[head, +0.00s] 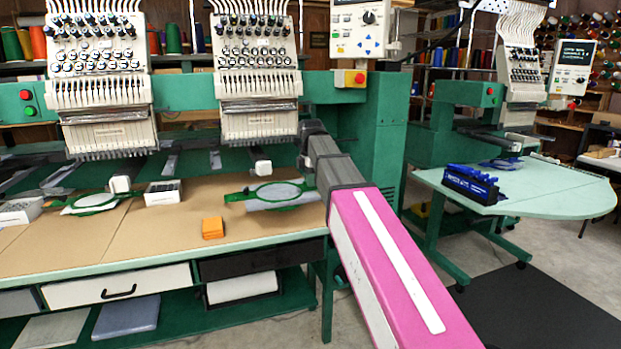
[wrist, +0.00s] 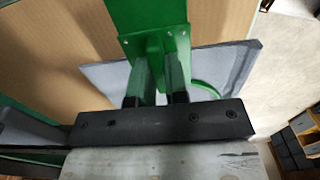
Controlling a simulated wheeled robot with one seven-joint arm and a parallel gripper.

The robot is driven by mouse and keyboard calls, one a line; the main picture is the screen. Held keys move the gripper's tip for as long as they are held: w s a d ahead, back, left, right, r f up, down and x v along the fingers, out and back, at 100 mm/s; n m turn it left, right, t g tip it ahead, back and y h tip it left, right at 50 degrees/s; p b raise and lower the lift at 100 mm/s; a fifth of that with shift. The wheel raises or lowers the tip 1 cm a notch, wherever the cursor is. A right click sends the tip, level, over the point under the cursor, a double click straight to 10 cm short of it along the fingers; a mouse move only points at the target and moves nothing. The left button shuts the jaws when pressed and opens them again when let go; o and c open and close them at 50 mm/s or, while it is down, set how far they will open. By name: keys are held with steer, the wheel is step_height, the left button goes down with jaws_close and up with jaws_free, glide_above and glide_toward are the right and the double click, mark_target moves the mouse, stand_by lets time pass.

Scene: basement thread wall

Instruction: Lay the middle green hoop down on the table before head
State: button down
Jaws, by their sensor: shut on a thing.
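The middle green hoop (head: 240,196), with grey cloth in it, shows in the head view in front of the second machine head, over the brown table (head: 115,243). Whether it touches the table is hard to tell. In the wrist view, grey cloth (wrist: 105,78) and a curved green rim (wrist: 206,87) lie past my fingers. My gripper (wrist: 159,62) is shut, its fingers meeting a bolted green piece (wrist: 150,18) that seems to belong to the hoop. In the head view my arm hides the fingertips and the hoop's right end.
An orange block (head: 212,228) stands on the table left of the hoop. An open box (head: 162,193) and another green hoop (head: 92,202) are farther left. Machine heads (head: 258,68) overhang the back. Bare table lies along the front edge. A second, pale green table (head: 540,192) is at right.

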steer(key=shift+f, duration=2.75)
steer(key=c, duration=1.1)
jaws_free()
steer(key=shift+f, duration=0.1)
steer(key=shift+o, duration=0.2)
